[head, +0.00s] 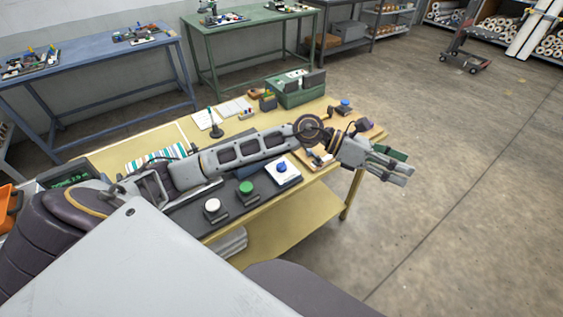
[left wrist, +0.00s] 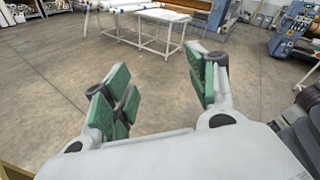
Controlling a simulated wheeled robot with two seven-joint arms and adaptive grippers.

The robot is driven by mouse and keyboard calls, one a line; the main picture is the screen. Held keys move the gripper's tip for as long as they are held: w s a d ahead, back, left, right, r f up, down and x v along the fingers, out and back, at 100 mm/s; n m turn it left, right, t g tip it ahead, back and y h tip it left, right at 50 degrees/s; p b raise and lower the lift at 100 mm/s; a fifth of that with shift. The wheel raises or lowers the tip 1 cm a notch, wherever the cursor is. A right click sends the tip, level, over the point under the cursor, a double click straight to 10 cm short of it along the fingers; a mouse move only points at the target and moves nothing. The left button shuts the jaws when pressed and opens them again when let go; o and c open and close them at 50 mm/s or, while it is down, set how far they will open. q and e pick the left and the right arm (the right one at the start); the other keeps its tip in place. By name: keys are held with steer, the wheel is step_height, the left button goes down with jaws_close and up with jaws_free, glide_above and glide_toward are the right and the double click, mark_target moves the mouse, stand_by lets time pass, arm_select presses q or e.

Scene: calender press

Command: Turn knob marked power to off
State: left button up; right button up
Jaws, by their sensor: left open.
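On the yellow workbench stand a white round knob (head: 212,206), a green round knob (head: 246,187) and a blue knob on a white plate (head: 283,171). A smaller blue-topped piece (head: 345,105) is at the bench's far right. No power marking is readable, so I cannot tell which one is the power knob. My left arm stretches across the bench behind the three knobs. My left gripper (head: 392,166) is past the bench's right end, above the floor. It is open and empty, with green finger pads apart in the left wrist view (left wrist: 160,90). My right gripper is not in view.
Blue (head: 85,58) and green (head: 240,35) tables stand behind.

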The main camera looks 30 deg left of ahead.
arm_select(q)
steer(key=w+a+f+m+g+y, duration=0.1)
steer(key=a+f+m+g+y, duration=0.1)
steer(key=a+f+m+y, duration=0.3)
steer(key=y, duration=1.1)
glide_above(282, 164)
steer(key=f, duration=0.2)
steer(key=shift+a+f+g, duration=0.2)
steer(key=shift+f+g, duration=0.1)
steer(key=shift+g, duration=0.1)
steer(key=shift+f, duration=0.1)
step_height(282, 164, down, 12)
steer(key=shift+r+p, duration=0.1)
steer(key=shift+p, duration=0.65)
steer(key=shift+f, duration=0.95)
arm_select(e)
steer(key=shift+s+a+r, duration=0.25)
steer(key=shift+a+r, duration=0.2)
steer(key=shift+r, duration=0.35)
